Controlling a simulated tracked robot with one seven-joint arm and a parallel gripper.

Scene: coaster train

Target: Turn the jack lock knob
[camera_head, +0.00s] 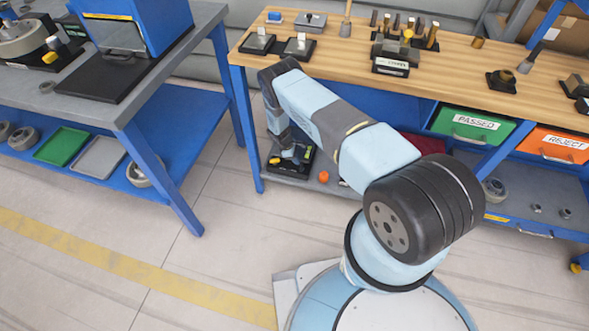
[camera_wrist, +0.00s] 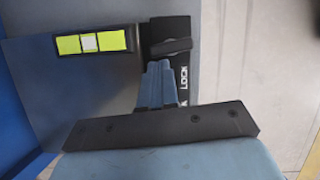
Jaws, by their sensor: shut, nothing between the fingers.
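In the wrist view the jack lock knob (camera_wrist: 172,46) is a dark bar-shaped handle. It lies roughly crosswise on a black strip (camera_wrist: 183,28) with white "LOCK" lettering. My gripper (camera_wrist: 158,66) has its blue fingers together and empty, with the tips just below the knob in the picture. I cannot tell whether they touch it. The fingers cover part of the strip. In the head view my gripper reaches down to a black unit (camera_head: 299,165) with yellow parts on the low shelf of the wooden bench. The knob cannot be made out there.
A yellow-green bar with a pale centre (camera_wrist: 90,42) lies on the grey plate left of the knob. The wooden bench top (camera_head: 340,60) is above, with a blue leg (camera_head: 246,130) beside my forearm. An orange round object (camera_head: 323,176) sits near the unit. Open floor lies left.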

